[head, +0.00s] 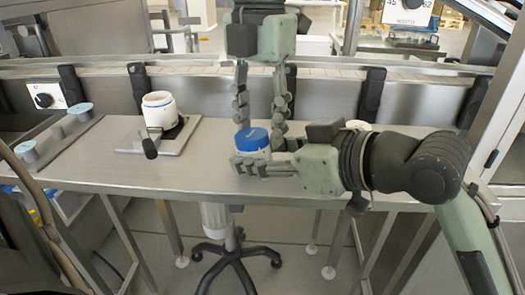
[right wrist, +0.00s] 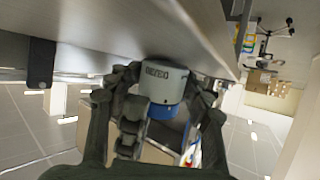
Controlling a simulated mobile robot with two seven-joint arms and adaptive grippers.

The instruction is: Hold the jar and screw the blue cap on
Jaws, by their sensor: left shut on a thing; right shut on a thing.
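The jar (right wrist: 166,82) is pale grey with dark lettering and sits between the fingers of my right gripper (right wrist: 160,108) in the right wrist view, which shows it upside down. The blue cap (head: 252,138) is on the jar's mouth; how far it is screwed cannot be seen. In the head view my right gripper (head: 266,160) comes in from the right, shut on the jar, hiding most of its body. My left gripper (head: 260,124) points down from above, with its fingers shut on the cap's sides. The cap also shows in the right wrist view (right wrist: 163,111).
A white container (head: 158,108) stands on a metal plate with a dark-handled lever at the left. Pale blue discs (head: 80,108) sit on a rail at the far left. A white round thing (head: 358,125) is partly behind my right gripper. The table's middle (head: 205,160) is clear.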

